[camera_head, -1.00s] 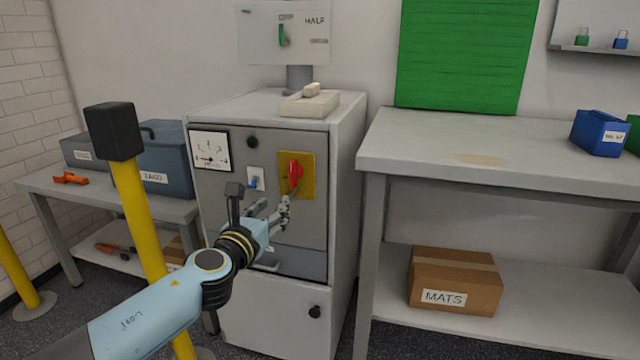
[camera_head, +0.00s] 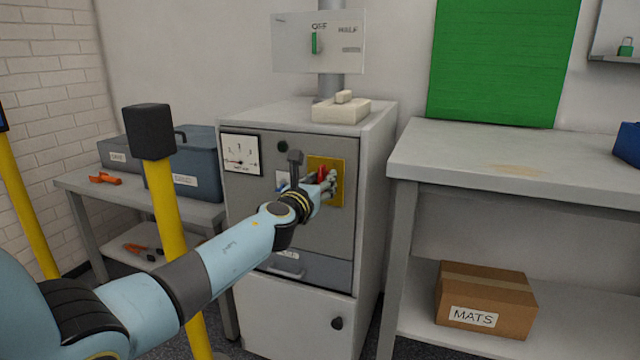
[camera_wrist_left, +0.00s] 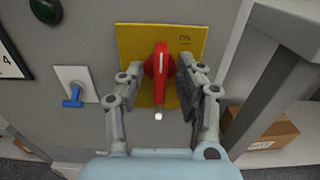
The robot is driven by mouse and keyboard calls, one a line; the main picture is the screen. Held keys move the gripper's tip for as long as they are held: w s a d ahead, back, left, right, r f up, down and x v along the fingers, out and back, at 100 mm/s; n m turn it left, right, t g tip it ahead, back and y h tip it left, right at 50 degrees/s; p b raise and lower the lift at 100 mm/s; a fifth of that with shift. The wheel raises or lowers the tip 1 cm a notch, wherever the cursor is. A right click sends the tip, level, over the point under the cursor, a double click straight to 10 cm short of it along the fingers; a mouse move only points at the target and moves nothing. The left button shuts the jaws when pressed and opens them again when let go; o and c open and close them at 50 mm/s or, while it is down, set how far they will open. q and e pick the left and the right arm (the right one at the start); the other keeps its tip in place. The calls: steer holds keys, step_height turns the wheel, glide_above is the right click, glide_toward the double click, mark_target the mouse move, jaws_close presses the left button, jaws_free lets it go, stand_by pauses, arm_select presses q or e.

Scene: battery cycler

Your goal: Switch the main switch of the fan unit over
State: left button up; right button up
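The fan unit is a grey cabinet (camera_head: 350,255) with a yellow plate (camera_head: 340,165) on its front. The red main switch (camera_head: 321,174) sits on this plate, partly hidden by my left gripper (camera_head: 326,183) in the head view. In the left wrist view, the red switch handle (camera_wrist_left: 159,75) is upright in the picture, with a pale tip at its lower end. My left gripper (camera_wrist_left: 162,76) is open there, one finger on each side of the handle, with visible gaps. My right gripper is not in view.
A yellow post (camera_head: 165,215) with a black top stands in front, left of the cabinet. A workbench (camera_head: 500,165) stands to the right.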

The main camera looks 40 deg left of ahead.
arm_select(q)
jaws_close()
